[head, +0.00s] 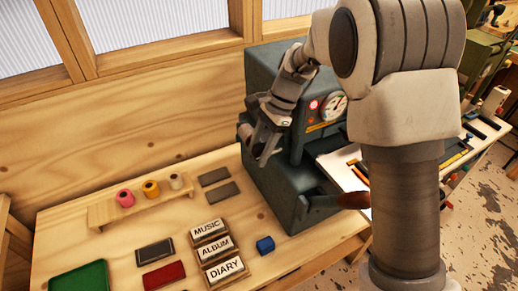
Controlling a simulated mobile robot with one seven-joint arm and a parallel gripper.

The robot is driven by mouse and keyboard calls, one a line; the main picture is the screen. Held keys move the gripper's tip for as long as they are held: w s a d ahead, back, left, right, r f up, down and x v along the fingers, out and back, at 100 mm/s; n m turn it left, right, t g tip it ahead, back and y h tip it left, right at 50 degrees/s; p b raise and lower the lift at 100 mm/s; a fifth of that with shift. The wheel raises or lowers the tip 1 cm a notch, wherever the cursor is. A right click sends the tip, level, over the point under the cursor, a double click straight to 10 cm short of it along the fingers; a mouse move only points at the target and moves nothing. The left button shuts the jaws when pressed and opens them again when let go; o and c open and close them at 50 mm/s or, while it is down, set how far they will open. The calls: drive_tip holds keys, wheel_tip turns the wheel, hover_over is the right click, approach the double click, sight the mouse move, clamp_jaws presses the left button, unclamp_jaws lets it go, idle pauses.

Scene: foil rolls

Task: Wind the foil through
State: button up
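Three small foil rolls, pink (125,198), yellow (151,188) and white (176,181), stand on a low wooden rack (110,215) at the left of the bench. A dark green-grey stamping machine (268,185) with a round dial (334,106) stands at the right end of the bench. My gripper (262,150) points down at the machine's left side, above the bench. Its fingers are dark against the machine, and I cannot tell the gap between them or whether they touch it. No foil strip can be made out at the machine; my arm hides part of it.
Blocks marked MUSIC (208,231), ALBUM (217,248) and DIARY (226,268) lie before the machine, near a blue block (265,245). Dark plates (155,252), a red piece (164,275) and a green tray (79,279) lie further left. A red-brown handle (335,202) sticks out right.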

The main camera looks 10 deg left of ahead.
drive_tip(key=v, duration=1.7)
drive_tip(key=shift+r, duration=0.15)
drive_tip(key=shift+w+d, duration=0.1)
